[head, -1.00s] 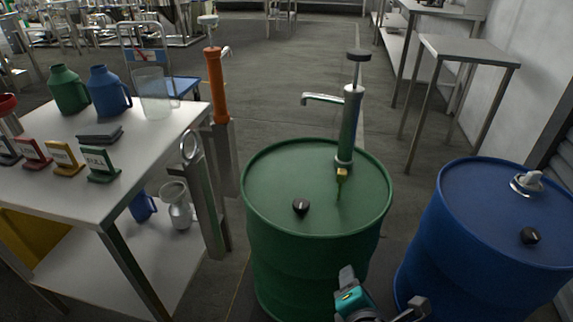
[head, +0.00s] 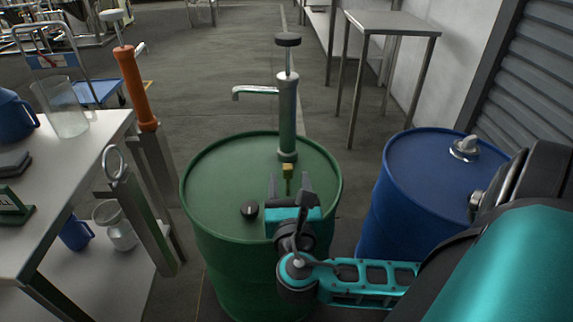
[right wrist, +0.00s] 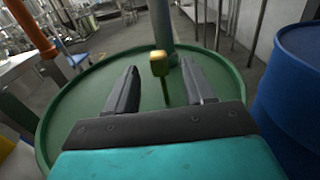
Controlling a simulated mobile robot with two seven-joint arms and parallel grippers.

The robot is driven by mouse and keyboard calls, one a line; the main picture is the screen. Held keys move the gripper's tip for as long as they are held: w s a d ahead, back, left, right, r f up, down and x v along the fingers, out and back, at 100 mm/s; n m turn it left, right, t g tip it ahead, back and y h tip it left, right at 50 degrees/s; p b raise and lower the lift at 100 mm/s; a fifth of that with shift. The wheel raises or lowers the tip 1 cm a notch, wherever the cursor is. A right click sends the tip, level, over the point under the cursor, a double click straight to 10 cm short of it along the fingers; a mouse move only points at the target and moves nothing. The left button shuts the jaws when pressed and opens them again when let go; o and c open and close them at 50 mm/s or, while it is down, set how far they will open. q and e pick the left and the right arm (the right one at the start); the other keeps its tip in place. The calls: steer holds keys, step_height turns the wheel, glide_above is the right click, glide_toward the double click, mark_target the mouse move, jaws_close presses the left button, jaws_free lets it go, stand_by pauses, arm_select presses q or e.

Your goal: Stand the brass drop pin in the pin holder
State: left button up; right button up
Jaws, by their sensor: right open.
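The brass drop pin (head: 288,171) has a small blocky brass head and a thin shaft below it. It is at the foot of the hand pump (head: 288,115) on the green drum (head: 215,180). My right gripper (head: 289,184) is open over the drum lid, its fingers pointing toward the pin. In the right wrist view, the pin (right wrist: 159,64) lies centred between the open fingertips (right wrist: 158,70), apparently just beyond them; I cannot tell any contact. I cannot make out the pin holder with certainty. My left gripper is out of view.
A blue drum (head: 420,165) stands at right. A table (head: 70,185) with a clear jug (head: 62,108) is at left, beside an orange pump (head: 134,88). A bare steel table (head: 395,22) stands behind.

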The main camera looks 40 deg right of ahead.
mark_target(288, 174)
steer(key=shift+w+d, duration=0.4)
steer(key=shift+w, duration=0.1)
steer(key=b+x, duration=0.1)
steer(key=x, duration=0.4)
steer(key=shift+b, duration=0.3)
steer(key=shift+c, duration=0.4)
steer(key=shift+a, duration=0.1)
jaws_close()
